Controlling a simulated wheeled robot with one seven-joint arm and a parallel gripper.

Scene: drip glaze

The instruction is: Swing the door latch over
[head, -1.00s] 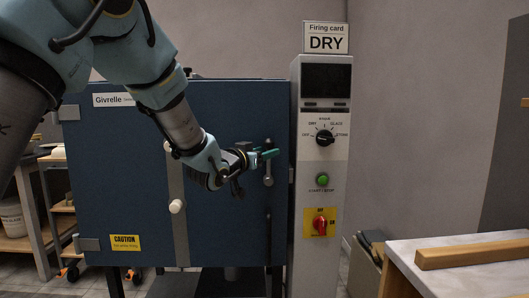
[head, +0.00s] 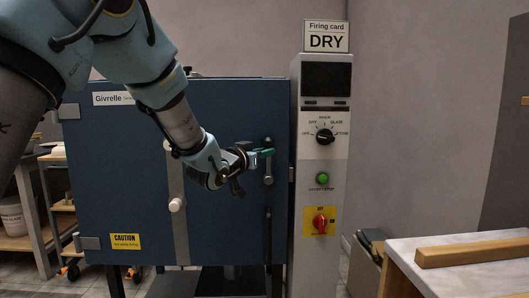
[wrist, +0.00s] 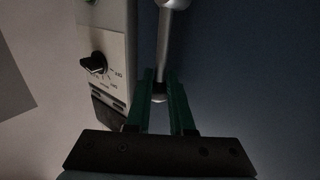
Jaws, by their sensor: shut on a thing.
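The door latch (head: 268,169) is a grey metal bar near the right edge of the blue kiln door (head: 228,112). It stands upright, with a rounded lower end. My gripper (head: 265,152) reaches it from the left, with its green fingers at the bar's upper part. In the wrist view, the latch (wrist: 163,45) runs down from the top edge, and its end lies between the two green fingers of my gripper (wrist: 160,100). The fingers are shut on it. Part of that end is hidden by the fingers.
The control column (head: 322,250) stands just right of the latch, with a dial (head: 324,137), a green button (head: 322,179) and a red switch (head: 320,221). A white handle knob (head: 176,205) sticks out left of my gripper. A pale-topped table (head: 470,245) is at the lower right.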

